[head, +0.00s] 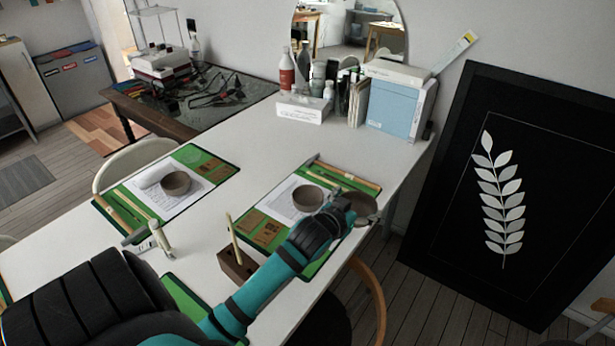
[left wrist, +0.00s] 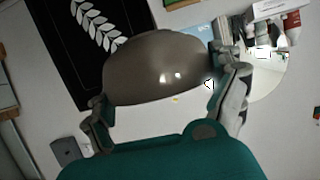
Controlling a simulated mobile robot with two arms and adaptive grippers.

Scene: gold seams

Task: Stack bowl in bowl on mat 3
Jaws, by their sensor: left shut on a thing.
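My left gripper (head: 347,207) is shut on a grey-brown bowl (head: 364,207), held just beyond the right side of a green mat (head: 322,262), near the table's edge. In the left wrist view the held bowl (left wrist: 155,75) fills the space between the two fingers. A second brown bowl (head: 308,198) rests on the paper of that same mat, left of the held bowl and apart from it. A third brown bowl (head: 176,183) sits on another green mat (head: 222,170) to the left. I cannot tell which mat is number 3. My right gripper is not in view.
A wooden block with a stick (head: 236,265) and a small white-and-green item (head: 160,238) stand on the table (head: 245,140). Bottles (head: 287,70) and a blue box (head: 397,103) stand at the back. A chair (head: 370,290) is by the right edge.

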